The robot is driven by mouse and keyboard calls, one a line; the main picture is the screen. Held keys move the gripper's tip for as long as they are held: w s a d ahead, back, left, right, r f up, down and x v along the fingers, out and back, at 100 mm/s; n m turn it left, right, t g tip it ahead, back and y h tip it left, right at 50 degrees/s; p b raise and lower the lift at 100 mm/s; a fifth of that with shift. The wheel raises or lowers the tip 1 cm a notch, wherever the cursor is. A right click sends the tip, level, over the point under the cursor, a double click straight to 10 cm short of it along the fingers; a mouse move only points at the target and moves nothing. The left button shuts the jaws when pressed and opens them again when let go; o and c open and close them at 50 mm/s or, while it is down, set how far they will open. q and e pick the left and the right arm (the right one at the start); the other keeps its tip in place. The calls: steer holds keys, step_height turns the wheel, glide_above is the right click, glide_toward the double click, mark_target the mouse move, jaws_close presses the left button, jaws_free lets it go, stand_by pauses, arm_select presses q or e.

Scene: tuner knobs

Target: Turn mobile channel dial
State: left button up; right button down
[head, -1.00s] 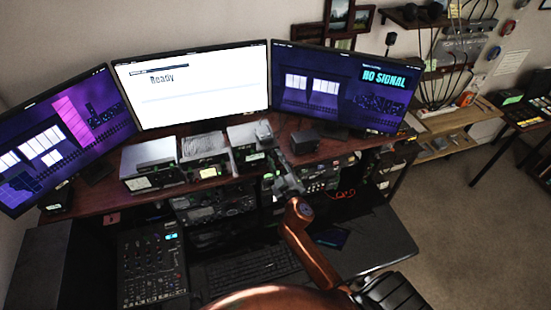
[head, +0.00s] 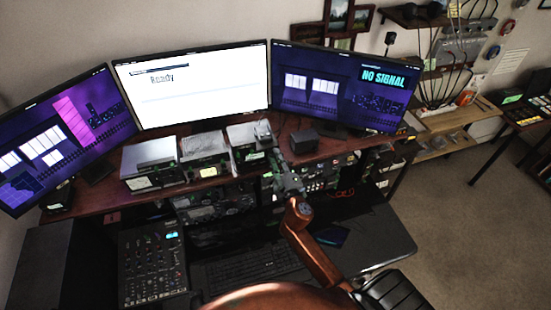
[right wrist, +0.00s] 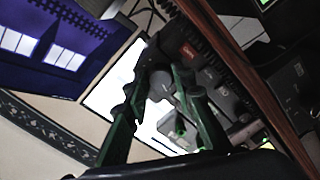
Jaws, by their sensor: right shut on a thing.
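The mobile channel dial appears in the right wrist view as a small round grey knob (right wrist: 160,82) on the dark front of a radio (right wrist: 205,65). My right gripper (right wrist: 157,78) has its two dark green fingers on either side of this knob, shut on it. In the head view my right gripper (head: 274,154) is at the front right of the rightmost of three radio units (head: 247,133) on the desk shelf. The dial is hidden there, and its pointer position cannot be made out. My left gripper is not in view.
Two similar units (head: 150,153) (head: 203,146) stand to the left on the red-brown shelf (head: 104,198). A small black box (head: 305,141) stands close on the right. Three monitors stand behind. A mixer (head: 153,265) and keyboard (head: 252,266) lie below.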

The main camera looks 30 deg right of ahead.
steer(key=shift+r, duration=0.1)
steer(key=c, duration=1.6)
jaws_free()
steer(key=shift+s+a, duration=0.15)
steer(key=shift+s, duration=0.35)
steer(key=v, duration=1.1)
